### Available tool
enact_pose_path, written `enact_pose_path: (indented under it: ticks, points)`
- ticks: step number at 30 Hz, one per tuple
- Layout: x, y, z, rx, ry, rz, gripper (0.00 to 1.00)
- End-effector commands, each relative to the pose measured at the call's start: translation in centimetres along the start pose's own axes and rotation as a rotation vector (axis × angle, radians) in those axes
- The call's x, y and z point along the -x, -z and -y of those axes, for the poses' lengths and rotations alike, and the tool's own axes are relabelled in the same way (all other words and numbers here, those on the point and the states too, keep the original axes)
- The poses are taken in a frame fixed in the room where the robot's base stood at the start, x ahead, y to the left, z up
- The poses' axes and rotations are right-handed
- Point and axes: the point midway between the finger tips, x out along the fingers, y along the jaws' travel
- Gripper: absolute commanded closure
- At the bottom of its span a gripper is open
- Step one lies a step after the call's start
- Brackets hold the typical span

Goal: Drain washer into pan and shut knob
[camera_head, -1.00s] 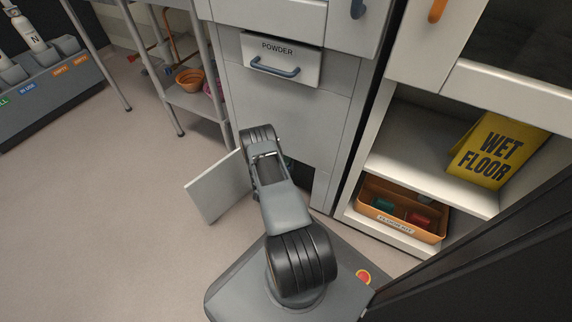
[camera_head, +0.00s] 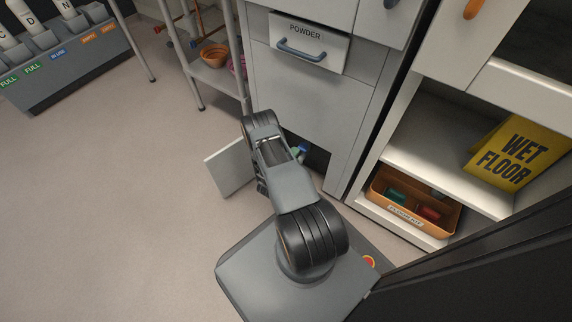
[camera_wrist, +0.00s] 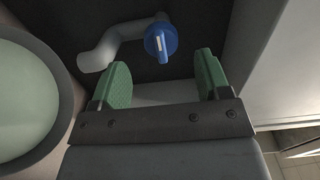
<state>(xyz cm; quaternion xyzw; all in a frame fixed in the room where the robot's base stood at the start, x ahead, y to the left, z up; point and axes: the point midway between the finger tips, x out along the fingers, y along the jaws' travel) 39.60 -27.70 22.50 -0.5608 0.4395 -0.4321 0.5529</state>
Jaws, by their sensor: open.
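The washer front (camera_head: 318,105) is a pale cabinet with a dark opening at its base and an open flap (camera_head: 231,168) to the left. In the wrist view, a blue knob (camera_wrist: 161,41) with a white stripe sits by a pale bent drain pipe (camera_wrist: 108,45). The knob also shows in the head view (camera_head: 303,150), beside my arm. My gripper (camera_wrist: 160,80) is open, its green pads apart, with the knob beyond the gap and not held. A round, grey-rimmed thing with a pale green inside (camera_wrist: 22,105), perhaps the pan, is at the left; whether it holds water is unclear.
A powder drawer (camera_head: 308,43) sits above. An open shelf unit at the right holds an orange parts tray (camera_head: 410,212) and a yellow wet floor sign (camera_head: 515,153). A metal rack (camera_head: 222,85) stands left.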

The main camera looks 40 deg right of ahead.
Motion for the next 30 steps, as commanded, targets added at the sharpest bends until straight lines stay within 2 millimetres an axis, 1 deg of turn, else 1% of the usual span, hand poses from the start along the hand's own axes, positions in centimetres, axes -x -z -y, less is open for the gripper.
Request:
enact_pose_path:
  ticks: [1,6,12,18,30]
  points:
    - [1.2,-0.1,0.3,0.003,0.000,0.006,0.30]
    - [4.1,-0.1,0.2,0.002,0.001,0.005,0.30]
    - [6.1,0.0,0.1,0.001,0.001,0.002,0.30]
    - [6.8,0.0,0.0,0.000,0.001,0.000,0.30]
    - [6.8,0.1,0.0,0.000,0.001,-0.001,0.30]
